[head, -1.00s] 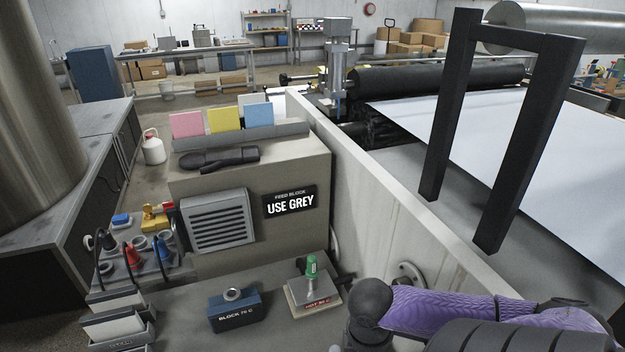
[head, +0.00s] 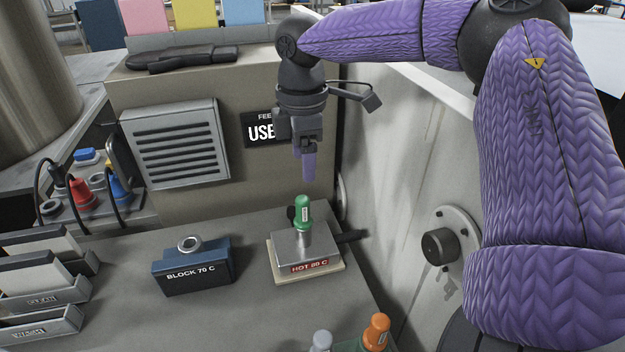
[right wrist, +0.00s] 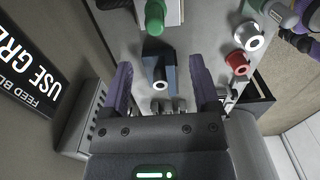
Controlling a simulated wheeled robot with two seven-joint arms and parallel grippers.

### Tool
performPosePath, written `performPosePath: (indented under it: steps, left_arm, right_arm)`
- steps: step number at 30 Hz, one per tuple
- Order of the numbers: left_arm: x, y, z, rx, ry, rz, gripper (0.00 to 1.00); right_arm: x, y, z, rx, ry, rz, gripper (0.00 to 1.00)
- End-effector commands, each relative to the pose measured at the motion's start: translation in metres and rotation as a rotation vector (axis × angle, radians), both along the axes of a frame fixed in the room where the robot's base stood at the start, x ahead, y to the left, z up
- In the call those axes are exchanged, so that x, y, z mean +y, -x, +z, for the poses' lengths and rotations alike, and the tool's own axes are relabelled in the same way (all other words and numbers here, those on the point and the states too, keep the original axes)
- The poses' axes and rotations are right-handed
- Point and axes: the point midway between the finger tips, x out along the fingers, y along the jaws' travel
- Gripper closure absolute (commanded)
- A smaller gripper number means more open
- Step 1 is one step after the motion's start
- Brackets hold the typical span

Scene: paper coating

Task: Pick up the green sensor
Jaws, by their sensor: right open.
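The green sensor (head: 303,212) stands upright on the metal hot plate block labelled HOT 90 C (head: 307,254), on the grey bench. My right gripper (head: 308,170) points down just above the green sensor, apart from it. In the right wrist view the right gripper (right wrist: 160,85) is open, its two purple fingers apart with nothing held. The green sensor's top (right wrist: 155,14) shows at the upper edge of that view, beyond the fingertips. My left gripper is in neither view.
A blue block labelled BLOCK 70 C (head: 198,268) stands left of the hot block. Trays (head: 45,290) and plugged sensors (head: 80,192) are at the left. A pale machine wall (head: 385,150) with a black knob (head: 440,246) rises at the right. The front bench middle is clear.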

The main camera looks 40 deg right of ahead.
Motion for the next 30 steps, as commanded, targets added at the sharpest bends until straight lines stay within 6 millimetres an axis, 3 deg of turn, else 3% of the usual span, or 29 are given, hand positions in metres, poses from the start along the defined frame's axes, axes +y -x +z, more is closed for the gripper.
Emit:
performPosePath:
  steps: [1, 10, 16, 19, 25, 30]
  left_arm:
    - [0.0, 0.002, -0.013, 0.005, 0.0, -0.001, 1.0]
    - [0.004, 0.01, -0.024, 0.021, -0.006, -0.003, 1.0]
    - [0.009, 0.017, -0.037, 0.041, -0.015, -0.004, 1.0]
    - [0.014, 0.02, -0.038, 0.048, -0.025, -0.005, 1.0]
    - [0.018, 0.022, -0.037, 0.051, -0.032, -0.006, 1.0]
    - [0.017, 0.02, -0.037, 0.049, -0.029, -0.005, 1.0]
  right_arm:
    - [0.001, -0.002, -0.014, 0.003, -0.001, 0.002, 0.21]
    - [0.001, -0.002, -0.058, 0.003, -0.001, 0.002, 0.21]
    - [0.0, -0.007, -0.098, 0.005, 0.001, 0.002, 0.21]
    - [-0.001, -0.007, -0.107, 0.003, 0.001, 0.002, 0.21]
    - [0.0, -0.007, -0.107, 0.0, 0.0, 0.002, 0.21]
    - [-0.001, -0.007, -0.107, 0.0, 0.0, 0.001, 0.55]
